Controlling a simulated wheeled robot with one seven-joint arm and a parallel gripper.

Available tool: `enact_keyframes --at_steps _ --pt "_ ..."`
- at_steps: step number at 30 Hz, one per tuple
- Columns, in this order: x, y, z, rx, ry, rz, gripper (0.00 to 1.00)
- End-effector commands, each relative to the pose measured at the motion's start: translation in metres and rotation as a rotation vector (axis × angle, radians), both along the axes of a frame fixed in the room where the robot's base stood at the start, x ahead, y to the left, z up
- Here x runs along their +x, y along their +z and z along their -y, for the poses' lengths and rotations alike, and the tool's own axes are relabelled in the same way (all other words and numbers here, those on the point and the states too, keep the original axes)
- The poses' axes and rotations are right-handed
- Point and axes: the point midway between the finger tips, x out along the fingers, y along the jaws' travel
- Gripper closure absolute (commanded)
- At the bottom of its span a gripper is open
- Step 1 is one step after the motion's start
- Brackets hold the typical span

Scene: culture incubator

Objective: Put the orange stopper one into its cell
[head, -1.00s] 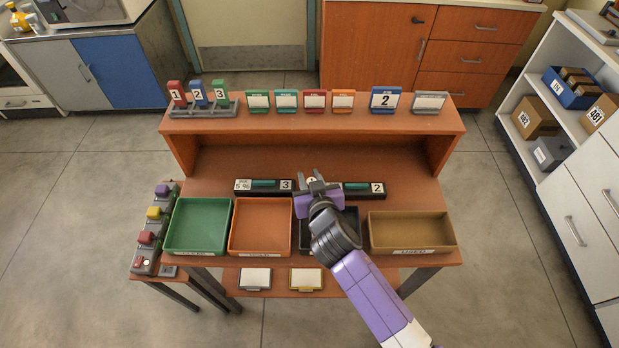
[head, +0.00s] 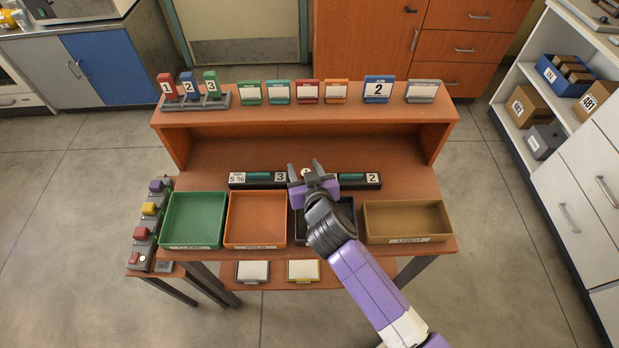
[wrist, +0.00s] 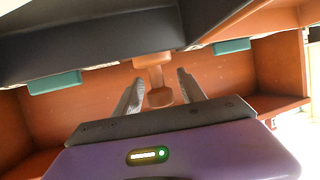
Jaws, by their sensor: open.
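An orange stopper (wrist: 154,77) shows in the wrist view, with a rounded knob at its lower end in the picture. Its other end meets the dark rack (wrist: 95,50). My gripper (wrist: 160,92) is open, with one finger on each side of the stopper and visible gaps between. In the head view my gripper (head: 306,171) is over the middle of the long black rack (head: 331,182) and hides most of that part. The rack has teal pieces (head: 258,176) and number labels 3 and 2. Whether the stopper is fully seated cannot be told.
Green (head: 194,245), orange (head: 230,240) and brown (head: 370,240) trays line the bench front; a black tray is partly behind my arm. A raised shelf (head: 300,113) behind carries several coloured cards. A button panel (head: 142,250) stands at left. Bench top between rack and shelf is clear.

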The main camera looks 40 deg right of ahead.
Motion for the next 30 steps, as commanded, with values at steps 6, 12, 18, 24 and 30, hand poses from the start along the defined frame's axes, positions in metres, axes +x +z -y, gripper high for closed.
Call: enact_keyframes --at_steps 6,12,18,24,30 --pt "-0.023 0.000 -0.007 0.001 0.000 -0.023 0.52" --pt "-0.060 0.021 -0.022 0.001 0.001 -0.018 0.52" --pt "-0.090 0.037 -0.034 0.001 0.001 -0.017 0.52" --pt "-0.104 0.046 -0.039 0.000 0.000 -0.014 0.52" --pt "-0.106 0.047 -0.040 -0.001 -0.001 -0.014 0.52"
